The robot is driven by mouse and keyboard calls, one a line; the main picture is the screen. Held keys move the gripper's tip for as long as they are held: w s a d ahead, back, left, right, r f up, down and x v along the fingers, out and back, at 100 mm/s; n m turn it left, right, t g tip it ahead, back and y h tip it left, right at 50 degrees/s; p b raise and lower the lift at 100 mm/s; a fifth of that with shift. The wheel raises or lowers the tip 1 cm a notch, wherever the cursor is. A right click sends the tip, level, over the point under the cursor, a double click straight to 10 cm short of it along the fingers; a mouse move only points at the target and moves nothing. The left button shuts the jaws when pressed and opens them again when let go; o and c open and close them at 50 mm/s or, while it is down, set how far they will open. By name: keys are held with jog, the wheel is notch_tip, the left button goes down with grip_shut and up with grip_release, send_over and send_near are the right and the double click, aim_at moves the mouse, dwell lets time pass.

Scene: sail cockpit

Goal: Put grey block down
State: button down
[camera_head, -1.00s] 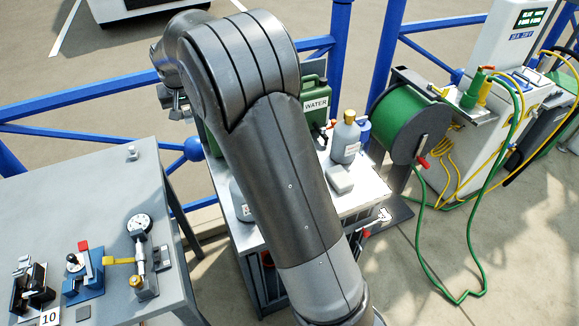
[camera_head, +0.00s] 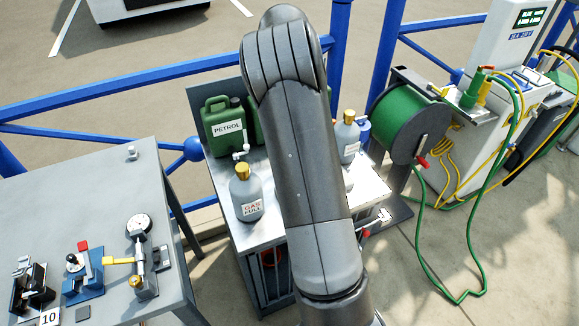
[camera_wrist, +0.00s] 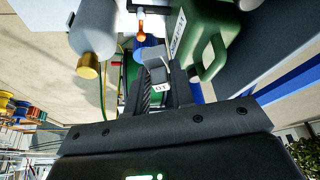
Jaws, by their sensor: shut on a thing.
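In the wrist view, my gripper (camera_wrist: 160,82) is shut on a small grey block (camera_wrist: 154,62) at its fingertips. A small white label with dark letters shows beside the fingers. The block appears close to a grey gas bottle (camera_wrist: 93,35) with a gold cap on one side and a green can (camera_wrist: 208,40) on the other. I cannot tell whether the block touches anything beneath it. In the head view, my arm hides the gripper and the block.
In the head view, the worktop (camera_head: 272,222) holds a petrol can (camera_head: 227,128), a bottle marked gas full (camera_head: 245,195) and another grey bottle (camera_head: 347,137). A grey table (camera_head: 60,205) with gauges stands left. A green hose reel (camera_head: 405,115) stands right.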

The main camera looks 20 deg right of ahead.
jog(key=f, duration=2.2)
jog(key=shift+a+f, duration=0.25)
jog(key=shift+f, duration=0.15)
jog(key=shift+f, duration=0.15)
jog(key=c, duration=1.2)
grip_release()
jog(key=shift+c, duration=0.2)
